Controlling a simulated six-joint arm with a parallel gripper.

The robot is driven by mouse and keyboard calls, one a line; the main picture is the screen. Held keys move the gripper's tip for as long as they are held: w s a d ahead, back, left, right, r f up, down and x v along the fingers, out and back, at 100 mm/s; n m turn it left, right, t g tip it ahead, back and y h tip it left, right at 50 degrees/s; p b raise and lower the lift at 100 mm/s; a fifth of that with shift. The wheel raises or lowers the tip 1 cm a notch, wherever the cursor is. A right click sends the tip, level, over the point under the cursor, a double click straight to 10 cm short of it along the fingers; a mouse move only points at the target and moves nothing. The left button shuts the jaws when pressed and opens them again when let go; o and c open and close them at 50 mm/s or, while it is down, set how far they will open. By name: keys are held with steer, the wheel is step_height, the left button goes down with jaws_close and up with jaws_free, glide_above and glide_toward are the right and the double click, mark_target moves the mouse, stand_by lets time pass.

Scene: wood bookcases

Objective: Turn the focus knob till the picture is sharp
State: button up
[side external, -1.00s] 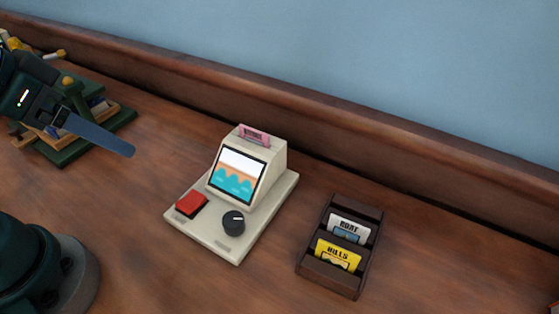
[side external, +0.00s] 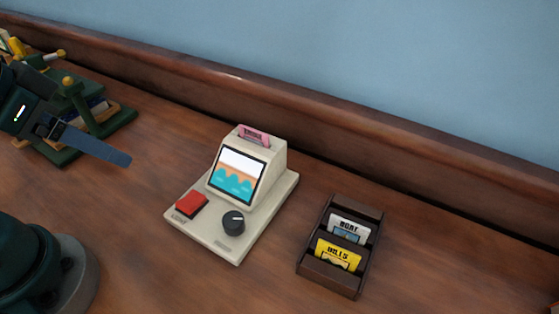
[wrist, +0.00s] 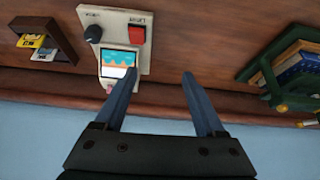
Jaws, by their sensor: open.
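The cream viewer (side external: 258,200) stands on the wooden surface, with a pink card (side external: 254,135) in its top. Its screen (side external: 237,176) shows orange hills over teal shapes with fairly clear edges. The black focus knob (side external: 234,223) sits on the base at the front, right of a red button (side external: 191,204). The knob also shows in the wrist view (wrist: 93,35). My gripper (wrist: 160,75) is open and empty, its two blue-grey fingers apart. In the side view it is at the far left, well away from the knob.
A dark card rack (side external: 335,285) holds a white BOAT card (side external: 349,228) and a yellow HILLS card (side external: 338,254). A green stand with books (side external: 115,118) is behind my gripper at the left. A raised wooden ledge runs along the blue wall.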

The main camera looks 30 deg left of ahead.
steer(key=w+d+r, duration=0.2)
steer(key=w, duration=0.1)
steer(key=m+g, duration=0.3)
steer(key=g, duration=0.3)
glide_above(232, 219)
step_height(232, 219, down, 10)
steer(key=shift+r, duration=0.2)
steer(key=shift+f, duration=2.35)
jaws_close()
